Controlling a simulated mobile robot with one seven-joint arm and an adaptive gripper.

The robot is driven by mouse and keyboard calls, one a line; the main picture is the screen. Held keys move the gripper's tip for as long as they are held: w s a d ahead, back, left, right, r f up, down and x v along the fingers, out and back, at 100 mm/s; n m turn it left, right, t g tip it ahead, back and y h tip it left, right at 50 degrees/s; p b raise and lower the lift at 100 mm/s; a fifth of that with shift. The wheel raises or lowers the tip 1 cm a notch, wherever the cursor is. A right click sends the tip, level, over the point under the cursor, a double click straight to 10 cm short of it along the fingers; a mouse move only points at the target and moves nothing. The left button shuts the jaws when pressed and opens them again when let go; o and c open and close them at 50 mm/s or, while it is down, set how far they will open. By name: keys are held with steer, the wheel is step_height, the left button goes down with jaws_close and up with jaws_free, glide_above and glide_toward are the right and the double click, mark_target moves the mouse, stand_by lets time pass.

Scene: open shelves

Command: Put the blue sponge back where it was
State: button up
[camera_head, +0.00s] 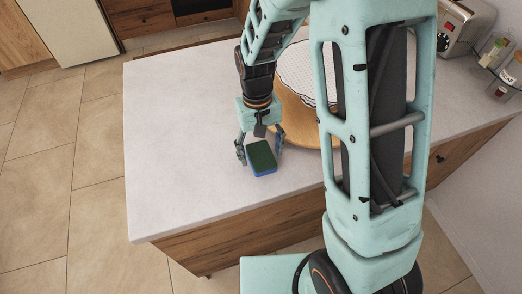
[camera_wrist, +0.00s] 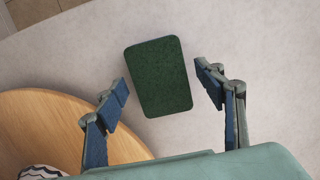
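The blue sponge (camera_head: 262,158) lies on the pale countertop with its dark green face up; a blue edge shows below the green. In the wrist view the sponge (camera_wrist: 159,76) shows only its green face, beyond and between the fingertips. My gripper (camera_head: 260,150) is over the counter at the sponge. In the wrist view my gripper (camera_wrist: 162,88) is open, with a finger to either side of the sponge and clear gaps between. Neither finger appears to touch it.
A round wooden board (camera_head: 297,118) with a patterned white item (camera_head: 297,72) stands right beside my gripper, partly hidden by my arm. The countertop (camera_head: 165,150) is clear to the left. A toaster (camera_head: 455,28) and jars (camera_head: 508,75) stand at the far right.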

mark_target(259, 150)
step_height(259, 150, up, 12)
steer(key=w, duration=0.1)
steer(key=shift+w+a+r, duration=0.15)
steer(key=shift+w+a, duration=0.05)
steer(key=shift+a, duration=0.05)
stand_by(0.7)
